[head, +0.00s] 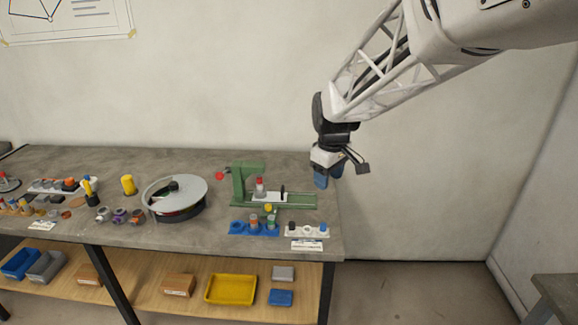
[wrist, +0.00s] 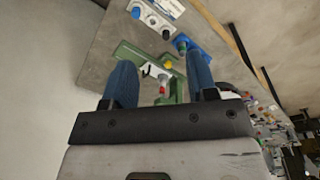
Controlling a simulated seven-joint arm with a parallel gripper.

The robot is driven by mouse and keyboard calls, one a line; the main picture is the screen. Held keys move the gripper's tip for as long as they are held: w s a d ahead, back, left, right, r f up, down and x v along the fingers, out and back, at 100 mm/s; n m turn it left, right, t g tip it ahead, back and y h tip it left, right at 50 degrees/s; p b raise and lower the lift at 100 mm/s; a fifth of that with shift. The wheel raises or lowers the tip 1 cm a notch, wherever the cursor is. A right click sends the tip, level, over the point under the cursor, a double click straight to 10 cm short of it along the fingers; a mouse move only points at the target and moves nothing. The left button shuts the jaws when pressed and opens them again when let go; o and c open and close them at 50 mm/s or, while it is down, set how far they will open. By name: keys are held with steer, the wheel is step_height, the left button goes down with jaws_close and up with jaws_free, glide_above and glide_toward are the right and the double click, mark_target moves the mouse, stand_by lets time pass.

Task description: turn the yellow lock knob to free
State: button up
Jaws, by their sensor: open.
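The green frame jig (head: 240,185) stands near the right end of the grey bench. A small yellow knob (head: 267,207) shows at its front edge; it also shows in the wrist view (wrist: 168,64). Its turn position is too small to tell. A red-topped part (head: 260,185) stands on a pale plate in the jig. My gripper (head: 329,175) is open and empty, with blue fingers, above and right of the jig, clear of the knob. In the wrist view, the knob and jig appear between my gripper's fingers (wrist: 160,62), farther off.
A blue holder (head: 237,228) with several parts and a white holder (head: 308,231) stand in front of the jig. A round grey-lidded turntable (head: 183,187) is to the left. A red button (head: 219,176) is behind. The bench's right edge is close to my gripper.

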steer(key=w+a+f+n, duration=0.4)
steer(key=w+a+f, duration=0.45)
steer(key=w, duration=0.25)
steer(key=n+g, duration=0.1)
steer(key=n, duration=0.3)
glide_above(268, 205)
step_height(268, 205, down, 10)
steer(key=shift+d+f, duration=0.1)
steer(key=shift+f, duration=0.15)
steer(key=shift+f, duration=3.8)
steer(key=c, duration=0.9)
